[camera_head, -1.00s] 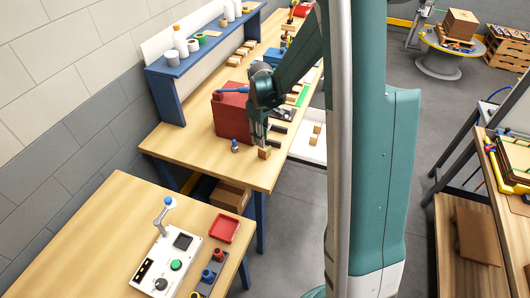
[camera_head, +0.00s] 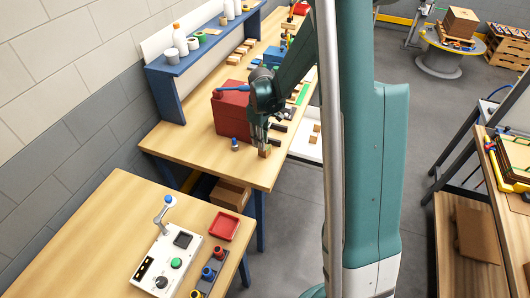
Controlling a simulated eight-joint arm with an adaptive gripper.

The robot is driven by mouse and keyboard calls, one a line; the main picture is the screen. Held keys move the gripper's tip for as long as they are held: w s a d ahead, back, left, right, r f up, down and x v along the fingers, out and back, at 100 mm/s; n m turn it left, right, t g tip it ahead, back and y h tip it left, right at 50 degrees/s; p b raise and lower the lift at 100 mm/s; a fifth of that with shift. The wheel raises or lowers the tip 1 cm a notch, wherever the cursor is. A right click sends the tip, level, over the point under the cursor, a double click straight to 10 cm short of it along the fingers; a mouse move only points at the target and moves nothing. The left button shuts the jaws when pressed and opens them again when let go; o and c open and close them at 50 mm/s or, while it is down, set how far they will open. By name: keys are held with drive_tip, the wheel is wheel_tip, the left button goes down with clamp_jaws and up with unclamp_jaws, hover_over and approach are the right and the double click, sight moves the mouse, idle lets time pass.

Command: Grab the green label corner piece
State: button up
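A small wooden block (camera_head: 264,152) stands at the near right end of the long workbench. A greenish patch seems to show on its top, but it is too small to be sure that this is the green label. My gripper (camera_head: 264,144) points down right over this block, with its fingertips at the block's upper part. The fingers and arm partly cover it. I cannot tell whether the fingers touch it or are closed on it.
A red box (camera_head: 230,115) stands left of my gripper, and a small blue-grey item (camera_head: 235,144) stands in front of it. Dark pieces lie just behind the block. A white tray (camera_head: 302,149) with wooden blocks is to the right. The bench's (camera_head: 190,152) near left part is clear.

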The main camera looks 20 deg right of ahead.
drive_tip(key=shift+f, duration=0.1)
drive_tip(key=shift+d+f, duration=0.2)
drive_tip(key=shift+f, duration=2.3)
drive_tip(key=shift+c, duration=0.6)
clamp_jaws()
